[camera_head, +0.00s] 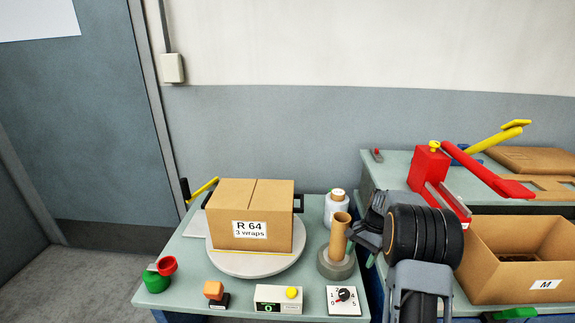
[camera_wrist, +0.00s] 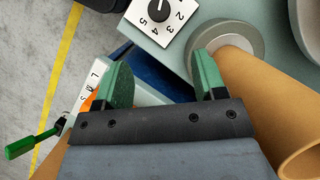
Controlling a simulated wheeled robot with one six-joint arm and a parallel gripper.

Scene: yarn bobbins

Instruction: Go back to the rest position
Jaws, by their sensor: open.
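My gripper (camera_head: 366,238) hangs at the right edge of the pale green table (camera_head: 190,262) in the head view, close to the brown cardboard tube (camera_head: 340,236) standing on a round grey base (camera_head: 336,264). In the wrist view my gripper (camera_wrist: 161,64) has its two green-padded fingers spread apart, with nothing between them. The tube (camera_wrist: 275,105) passes right beside the right finger in that view. I cannot tell whether they touch. In the head view, the arm's own links hide part of the area behind the gripper.
A box labelled R 64 (camera_head: 250,205) sits on a round turntable (camera_head: 258,268). A white bobbin (camera_head: 338,212) stands behind the tube. A dial (camera_head: 344,300) is at the front. Right of my arm are an open box marked M (camera_head: 490,290) and a red lever press (camera_head: 428,168).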

